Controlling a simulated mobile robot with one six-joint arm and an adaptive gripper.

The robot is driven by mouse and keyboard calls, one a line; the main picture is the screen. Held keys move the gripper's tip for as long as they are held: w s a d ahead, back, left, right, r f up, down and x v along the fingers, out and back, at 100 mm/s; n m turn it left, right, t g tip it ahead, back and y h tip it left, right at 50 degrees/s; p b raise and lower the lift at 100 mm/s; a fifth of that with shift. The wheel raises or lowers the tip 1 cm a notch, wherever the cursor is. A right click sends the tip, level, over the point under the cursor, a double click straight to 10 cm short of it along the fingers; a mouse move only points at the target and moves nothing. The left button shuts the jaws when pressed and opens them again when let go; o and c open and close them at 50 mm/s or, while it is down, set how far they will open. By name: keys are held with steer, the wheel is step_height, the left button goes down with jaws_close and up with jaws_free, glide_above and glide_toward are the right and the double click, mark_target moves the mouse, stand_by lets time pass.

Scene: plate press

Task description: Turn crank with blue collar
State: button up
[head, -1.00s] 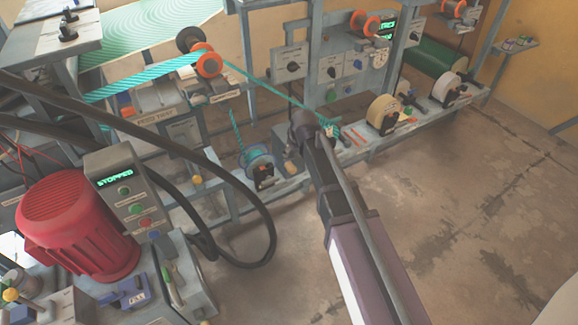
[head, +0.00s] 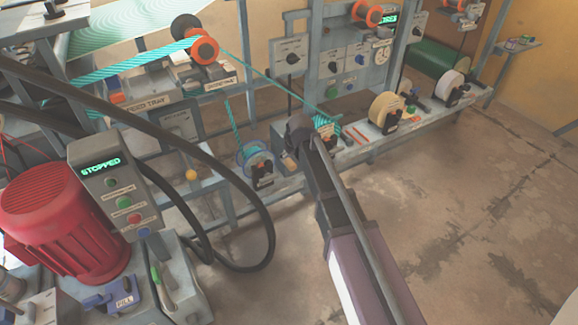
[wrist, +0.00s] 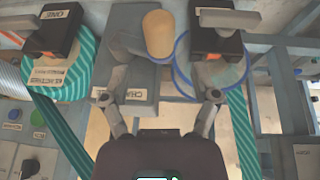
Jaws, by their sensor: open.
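My gripper (wrist: 160,97) is open, with its two fingers spread and nothing between the tips. A tan cylindrical handle (wrist: 158,33) stands ahead of the gap, on or in front of a grey box (wrist: 130,50) whose label is partly covered. In the head view the tan handle (head: 288,162) shows just left of my gripper (head: 303,142), beside the blue-rimmed spool (head: 252,155). That spool's blue rim (wrist: 182,72) lies by the right finger in the wrist view.
A teal-striped roll (wrist: 70,75) with a black tag block (wrist: 55,30) is at the left; another black block (wrist: 215,32) sits over the spool. Teal straps run past both sides. A red motor (head: 60,220) and black hoses (head: 265,225) stand left; floor is clear at right.

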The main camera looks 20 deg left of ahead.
mark_target(289, 161)
steer(key=shift+b+x, duration=2.2)
steer(key=shift+x, duration=0.5)
steer(key=shift+c, duration=0.3)
jaws_close()
